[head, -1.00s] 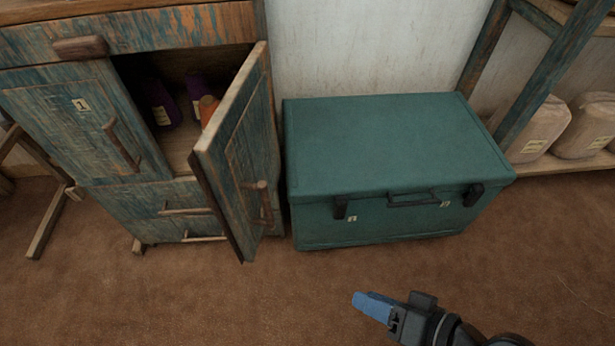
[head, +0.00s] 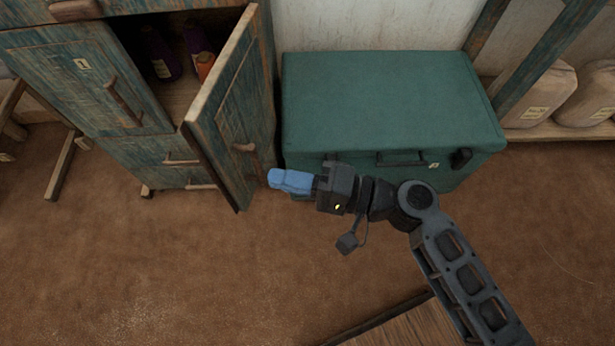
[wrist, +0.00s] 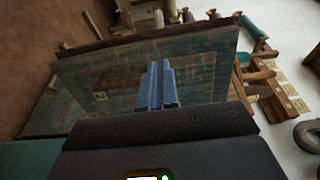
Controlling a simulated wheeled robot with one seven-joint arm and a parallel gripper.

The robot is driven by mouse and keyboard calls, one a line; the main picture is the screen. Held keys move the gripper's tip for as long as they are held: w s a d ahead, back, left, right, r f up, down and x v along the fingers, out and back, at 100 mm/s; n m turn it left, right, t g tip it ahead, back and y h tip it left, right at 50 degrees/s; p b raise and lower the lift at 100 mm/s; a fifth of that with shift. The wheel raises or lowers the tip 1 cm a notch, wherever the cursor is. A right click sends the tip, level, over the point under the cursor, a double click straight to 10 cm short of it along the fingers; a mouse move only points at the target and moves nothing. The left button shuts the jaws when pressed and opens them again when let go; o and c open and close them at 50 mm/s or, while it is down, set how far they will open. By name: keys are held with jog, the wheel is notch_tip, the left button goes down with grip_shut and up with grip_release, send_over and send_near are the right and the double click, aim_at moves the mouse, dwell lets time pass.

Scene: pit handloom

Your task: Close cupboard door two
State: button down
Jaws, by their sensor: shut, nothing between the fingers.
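Cupboard door two (head: 226,125) stands open, swung out toward the room from the cupboard's right side. Its outer face, with a "2" label, fills the middle of the wrist view (wrist: 205,72). My gripper (head: 272,178) is shut and empty, with its blue fingers pointing at that outer face near the door's handle (head: 245,147). In the wrist view my fingers (wrist: 160,66) overlap the door; I cannot tell whether they touch it.
A teal chest (head: 385,100) stands just right of the door, behind my gripper. Door one (head: 85,80) is shut at the left. A rack with wrapped bundles (head: 535,95) is at the far right. The brown floor in front is mostly clear.

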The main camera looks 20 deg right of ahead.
aim_at(223, 168)
jog(key=x, duration=0.7)
jog(key=shift+w+a, duration=0.15)
jog(key=shift+a, duration=0.1)
jog(key=shift+w+a, duration=0.1)
jog(key=shift+a, duration=0.05)
